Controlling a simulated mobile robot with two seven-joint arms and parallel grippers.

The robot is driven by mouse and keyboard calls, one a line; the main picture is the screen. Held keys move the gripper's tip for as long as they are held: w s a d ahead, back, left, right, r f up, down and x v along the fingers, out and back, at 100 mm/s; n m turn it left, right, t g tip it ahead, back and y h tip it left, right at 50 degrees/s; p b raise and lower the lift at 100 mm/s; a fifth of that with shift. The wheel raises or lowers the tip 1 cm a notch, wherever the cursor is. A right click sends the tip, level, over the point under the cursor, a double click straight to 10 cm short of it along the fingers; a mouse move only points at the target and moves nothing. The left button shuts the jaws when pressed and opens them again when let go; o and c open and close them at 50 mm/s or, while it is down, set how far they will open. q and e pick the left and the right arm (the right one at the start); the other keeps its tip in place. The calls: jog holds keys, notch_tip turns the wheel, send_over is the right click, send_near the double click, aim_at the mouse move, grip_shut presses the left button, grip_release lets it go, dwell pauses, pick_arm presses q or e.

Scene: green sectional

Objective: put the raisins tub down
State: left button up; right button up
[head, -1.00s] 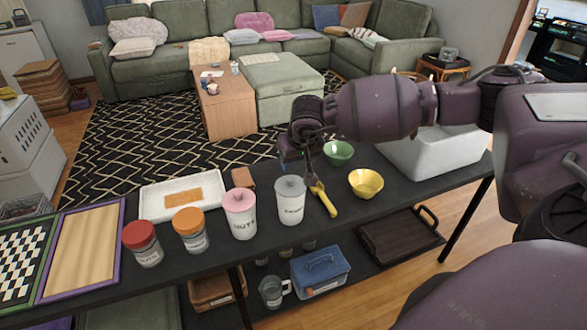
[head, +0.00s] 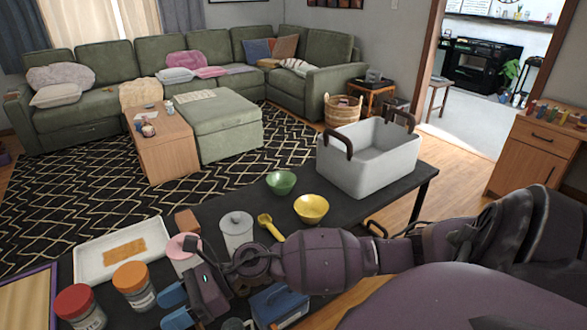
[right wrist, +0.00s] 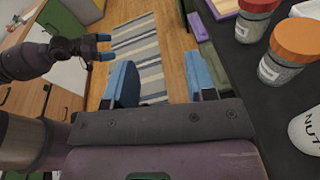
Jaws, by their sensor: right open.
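Several lidded tubs stand upright on the dark table (head: 350,207): one with a red lid (head: 75,300), one with an orange lid (head: 131,276), a pink-lidded tub (head: 184,246) labelled nuts, and a grey-white tub (head: 237,230). I cannot read which one says raisins; the grey-white tub's label is unclear. My right gripper (head: 168,307) is open and empty, near the table's front edge, with its arm partly covering the pink-lidded tub. In the right wrist view its fingers (right wrist: 160,78) are apart over the floor. My left gripper (right wrist: 105,47) shows there, open and empty.
A white tray (head: 90,262) with a tan piece, a brown block (head: 187,221), a yellow scoop (head: 269,227), a green bowl (head: 281,183), a yellow bowl (head: 311,209) and a white bin (head: 385,160) are on the table.

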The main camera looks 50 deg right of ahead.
jog(key=s+d+f+n+t+h, duration=0.3)
jog(key=s+d+f+n+h, duration=0.4)
jog(key=n, duration=0.5)
jog(key=s+d+f+n+t+h, duration=0.3)
jog(key=s+d+f+n+h, duration=0.5)
jog(key=f+n, duration=0.4)
jog(key=shift+d, duration=0.5)
jog(key=shift+w, duration=0.1)
